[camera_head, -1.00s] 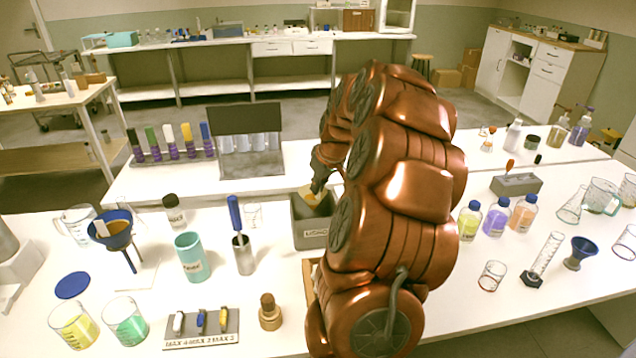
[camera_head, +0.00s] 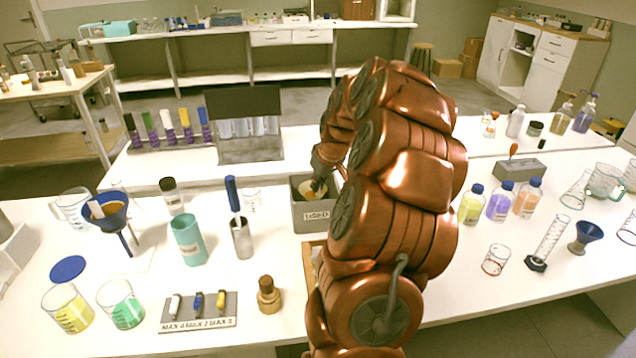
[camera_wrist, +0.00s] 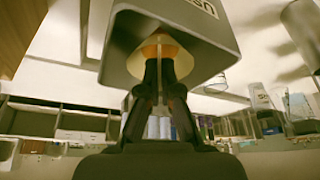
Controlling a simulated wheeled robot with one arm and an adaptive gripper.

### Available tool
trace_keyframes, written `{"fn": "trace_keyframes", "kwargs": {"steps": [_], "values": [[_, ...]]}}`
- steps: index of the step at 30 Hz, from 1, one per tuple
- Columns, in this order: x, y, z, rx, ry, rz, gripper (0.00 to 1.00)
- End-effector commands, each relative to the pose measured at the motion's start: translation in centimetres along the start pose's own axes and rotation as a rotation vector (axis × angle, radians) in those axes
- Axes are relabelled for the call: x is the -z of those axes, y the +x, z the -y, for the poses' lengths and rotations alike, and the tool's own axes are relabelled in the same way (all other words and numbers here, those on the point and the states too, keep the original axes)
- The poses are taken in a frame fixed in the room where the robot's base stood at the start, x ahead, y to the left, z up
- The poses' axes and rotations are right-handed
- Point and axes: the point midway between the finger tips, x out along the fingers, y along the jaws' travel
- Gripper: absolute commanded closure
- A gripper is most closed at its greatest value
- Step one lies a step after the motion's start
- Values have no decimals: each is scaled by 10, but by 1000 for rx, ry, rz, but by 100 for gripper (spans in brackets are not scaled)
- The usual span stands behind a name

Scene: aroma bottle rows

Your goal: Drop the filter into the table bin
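The table bin (camera_head: 317,216) is a small grey open box labelled "USED" on the near table, left of my arm. The filter (camera_head: 307,188) is a pale tan-yellow cone with its wide rim showing at the bin's mouth. My gripper (camera_head: 318,186) reaches down into the bin's opening, partly hidden by my arm. In the wrist view, the two dark fingertips (camera_wrist: 159,72) are close together on the filter (camera_wrist: 160,48), which sits against the bin's open interior (camera_wrist: 213,55). The bin's floor is hidden.
A steel cup (camera_head: 242,238) with a blue-handled tool and a teal beaker (camera_head: 189,241) stand left of the bin. A wooden tray edge (camera_head: 309,262) is in front. Capped bottles (camera_head: 499,202) stand right of my arm. A dark-lidded rack (camera_head: 248,128) is behind.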

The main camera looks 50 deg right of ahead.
Motion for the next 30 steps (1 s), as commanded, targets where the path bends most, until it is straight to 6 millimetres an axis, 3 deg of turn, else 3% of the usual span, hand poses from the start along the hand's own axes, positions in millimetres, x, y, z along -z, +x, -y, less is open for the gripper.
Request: {"fn": "trace_keyframes", "kwargs": {"steps": [4,14,24,30], "values": [[0,0,0,0,0,0,100],[0,0,0,0,0,0,65],[0,-3,0,0,0,0,65],[1,-27,0,-1,0,-3,65]]}}
